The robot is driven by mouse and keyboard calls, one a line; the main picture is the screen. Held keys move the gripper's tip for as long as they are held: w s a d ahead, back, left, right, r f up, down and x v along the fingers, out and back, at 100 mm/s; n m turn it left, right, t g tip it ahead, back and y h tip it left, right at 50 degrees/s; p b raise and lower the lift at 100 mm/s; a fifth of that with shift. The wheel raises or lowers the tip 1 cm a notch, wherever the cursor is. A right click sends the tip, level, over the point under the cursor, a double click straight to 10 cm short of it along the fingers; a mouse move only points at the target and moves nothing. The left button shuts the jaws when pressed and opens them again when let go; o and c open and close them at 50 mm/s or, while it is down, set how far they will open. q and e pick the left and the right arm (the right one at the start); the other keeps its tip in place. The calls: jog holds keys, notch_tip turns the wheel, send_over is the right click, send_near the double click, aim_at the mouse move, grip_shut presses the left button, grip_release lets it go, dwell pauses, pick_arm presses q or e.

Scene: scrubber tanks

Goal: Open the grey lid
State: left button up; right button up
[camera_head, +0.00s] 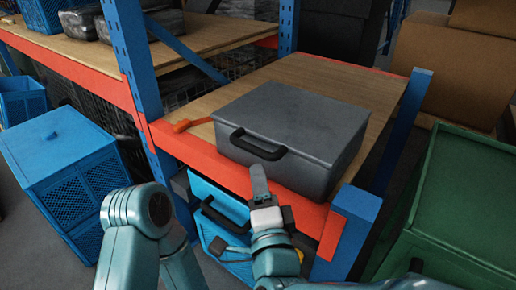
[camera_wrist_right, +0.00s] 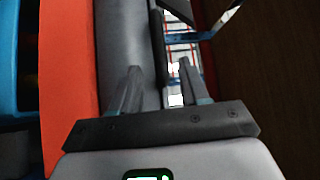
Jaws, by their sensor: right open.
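A grey box with a flat grey lid (camera_head: 295,115) sits on the wooden shelf, and the lid looks closed. A black handle (camera_head: 257,146) is on the box's near side. My right gripper (camera_head: 259,180) is just below and in front of the handle, at the shelf's front edge. In the right wrist view its two fingers (camera_wrist_right: 158,80) are apart, with a grey surface and a dark strip beyond them. I cannot tell whether the fingers touch the box or handle. My left gripper is not in view; only my left arm shows.
An orange shelf beam (camera_head: 190,150) runs along the front, with blue posts (camera_head: 357,210) beside it. An orange object (camera_head: 190,125) lies left of the box. Blue crates (camera_head: 65,165) stand at the left, and a green bin (camera_head: 460,200) at the right.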

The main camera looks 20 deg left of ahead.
aim_at(254, 154)
jog(key=p+x, duration=0.1)
jog(key=x, duration=0.9)
jog(key=shift+d, duration=0.1)
grip_shut()
